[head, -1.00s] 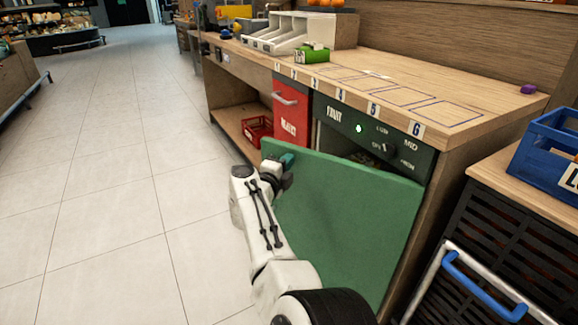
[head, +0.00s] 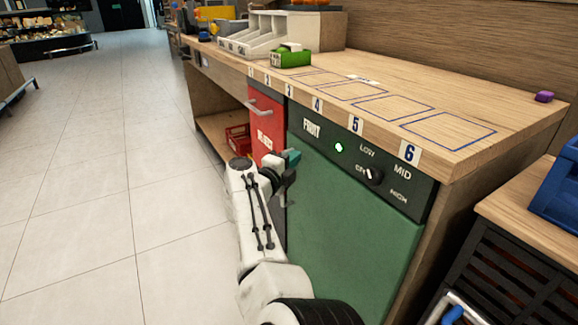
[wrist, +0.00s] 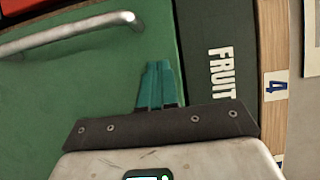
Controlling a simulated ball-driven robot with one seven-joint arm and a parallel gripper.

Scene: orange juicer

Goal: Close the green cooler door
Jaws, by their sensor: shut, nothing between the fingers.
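The green cooler door (head: 345,222) stands flush with the cabinet front, below the dark panel (head: 365,165) marked FRUIT; no gap shows along its visible top edge. In the wrist view the green door (wrist: 100,85) lies close behind my gripper, and a metal bar handle (wrist: 70,32) crosses it at upper left. My gripper (head: 292,157) is at the door's upper left corner, near the red drawer front. The wrist view shows its teal fingers (wrist: 158,85) together and empty, pointing along the door beside the FRUIT panel. I cannot tell whether they touch the door.
A red front (head: 266,122) with a handle is left of the cooler. The wooden counter (head: 330,72) above bears a green box (head: 291,57) and white bins. A black slatted crate (head: 500,265) and blue crate (head: 560,190) stand at right. The tiled floor at left is clear.

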